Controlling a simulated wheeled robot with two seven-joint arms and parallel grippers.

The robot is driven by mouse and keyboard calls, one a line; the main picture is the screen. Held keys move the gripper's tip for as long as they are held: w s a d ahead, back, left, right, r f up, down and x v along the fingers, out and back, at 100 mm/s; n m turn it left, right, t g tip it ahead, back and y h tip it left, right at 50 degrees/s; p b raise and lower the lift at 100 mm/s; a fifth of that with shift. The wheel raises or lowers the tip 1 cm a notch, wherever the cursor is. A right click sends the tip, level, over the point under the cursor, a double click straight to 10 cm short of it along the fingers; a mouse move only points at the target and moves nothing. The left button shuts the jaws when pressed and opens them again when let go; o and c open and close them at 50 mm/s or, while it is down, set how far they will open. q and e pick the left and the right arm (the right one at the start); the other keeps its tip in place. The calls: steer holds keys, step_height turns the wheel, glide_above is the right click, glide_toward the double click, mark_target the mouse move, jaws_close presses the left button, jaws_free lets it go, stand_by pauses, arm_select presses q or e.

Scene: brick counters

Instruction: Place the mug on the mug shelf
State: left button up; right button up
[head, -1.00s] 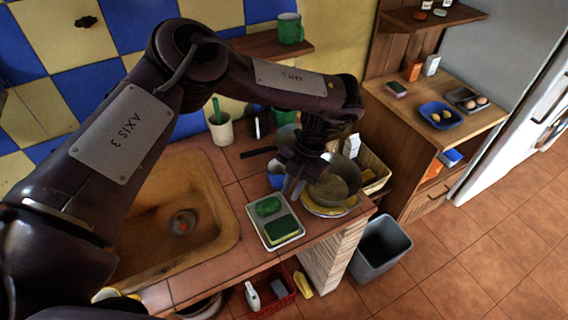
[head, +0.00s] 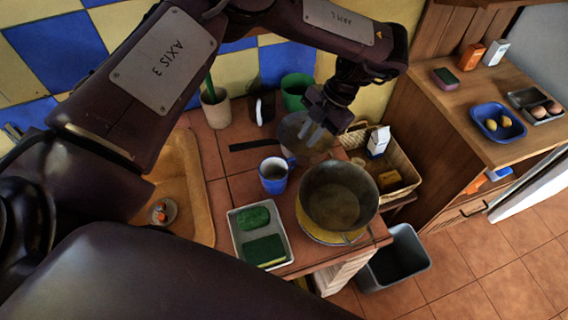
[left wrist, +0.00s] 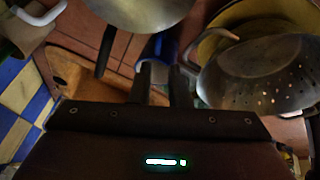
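My left gripper (head: 312,132) is above the counter, behind and to the right of the mug, over the frying pan. Its fingers (left wrist: 166,84) are apart with nothing held between them. The mug shelf is outside the current views. My right gripper is not in view.
A frying pan (head: 290,128) lies behind the blue mug. A metal colander (head: 338,194) sits on yellow plates (head: 309,226) to its right. A tray (head: 238,233) with green sponges is in front. A basket (head: 406,168) and grey bin (head: 402,237) stand at right.

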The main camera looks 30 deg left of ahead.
mark_target(293, 157)
arm_select(q)
steer(key=shift+w+f, duration=0.3)
steer(key=shift+f, duration=0.35)
steer(key=shift+w+f+b, duration=0.15)
steer(key=shift+w+b, duration=0.1)
steer(key=shift+b, duration=0.1)
steer(key=shift+a+f, duration=0.1)
steer(key=shift+f, duration=0.25)
steer(key=x, duration=0.2)
steer(key=s+p+x, duration=0.1)
steer(key=x, duration=0.1)
steer(key=p+x, duration=0.1)
steer(key=x, duration=0.1)
steer(key=shift+s+a+r, duration=0.2)
steer(key=shift+a, duration=0.1)
steer(key=shift+a+f, duration=0.1)
steer(key=shift+f, duration=0.25)
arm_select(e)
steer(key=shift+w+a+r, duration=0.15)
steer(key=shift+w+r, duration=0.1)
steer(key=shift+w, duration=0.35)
arm_select(q)
steer(key=shift+c, duration=0.2)
jaws_close()
